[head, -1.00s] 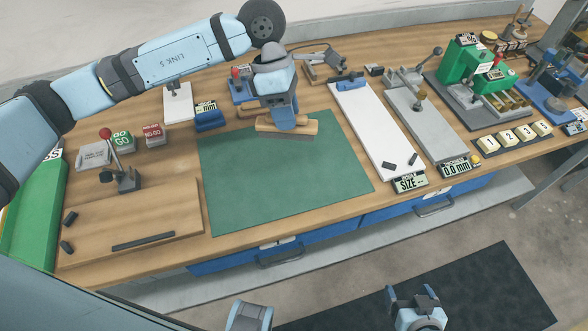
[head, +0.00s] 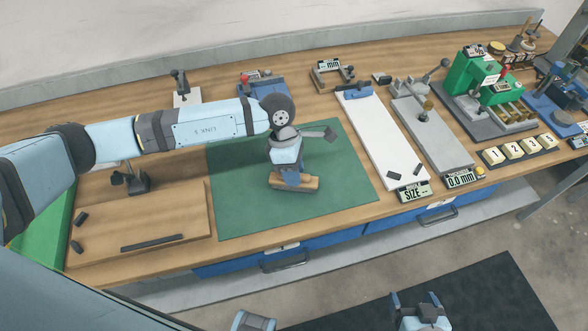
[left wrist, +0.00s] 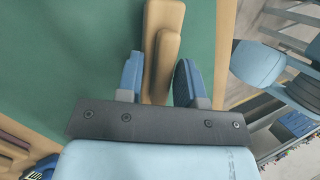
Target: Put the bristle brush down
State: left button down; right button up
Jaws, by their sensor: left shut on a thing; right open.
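The bristle brush, with a light wooden body, shows in the head view (head: 312,184) low over the green mat (head: 345,190). My left gripper (head: 291,180) is shut on it from above. In the left wrist view the brush's wooden body (left wrist: 163,45) runs between the two blue fingers (left wrist: 160,85), with the mat (left wrist: 60,60) behind it. The bristles are hidden, and I cannot tell whether the brush touches the mat. My right gripper (head: 415,300) is open and empty over the floor, in front of the bench.
A white board (head: 378,140) with a SIZE display stands right of the mat. A wooden board (head: 150,220) with dark pieces lies to the left. Most of the mat around the brush is clear. The bench's front edge is close by.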

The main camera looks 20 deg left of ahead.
pick_arm(q)
jog(key=shift+f, duration=0.1)
jog(key=c, duration=0.8)
grip_release()
jog(key=shift+o, duration=0.2)
jog(key=shift+w+r, duration=0.1)
jog(key=shift+r, duration=0.2)
jog(key=b+v, duration=0.1)
jog(key=v, duration=1)
jog(key=shift+a+r, duration=0.2)
jog(key=shift+r, duration=0.1)
jog(key=shift+f, duration=0.1)
